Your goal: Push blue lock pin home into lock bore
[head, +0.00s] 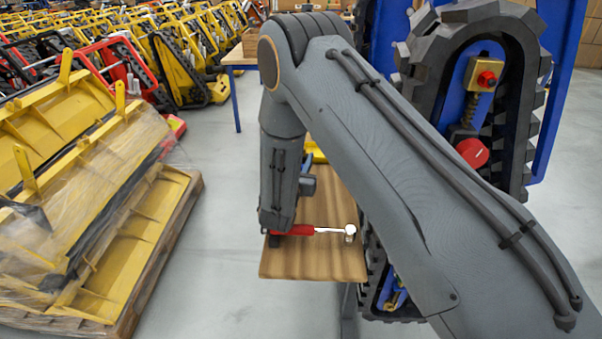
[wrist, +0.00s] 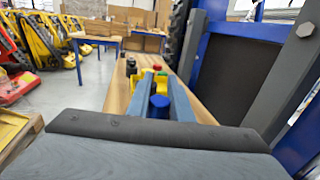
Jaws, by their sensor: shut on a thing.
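In the wrist view my gripper (wrist: 160,82) reaches forward with its two grey-blue fingers on either side of a blue knob, which I take for the blue lock pin (wrist: 159,106). The fingers are shut on it. Beyond the pin, between and beside the fingertips, are yellow parts. In the head view my arm hides most of the gripper, and the pin cannot be made out there. I cannot identify the lock bore in either view.
A wooden bench (head: 315,262) lies under my wrist, bearing a red-handled tool (head: 293,230) with a pale head. A tracked carrier (head: 515,110) with blue panels stands close on the right. A wrapped pallet of yellow parts (head: 90,225) stands left; grey floor between is clear.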

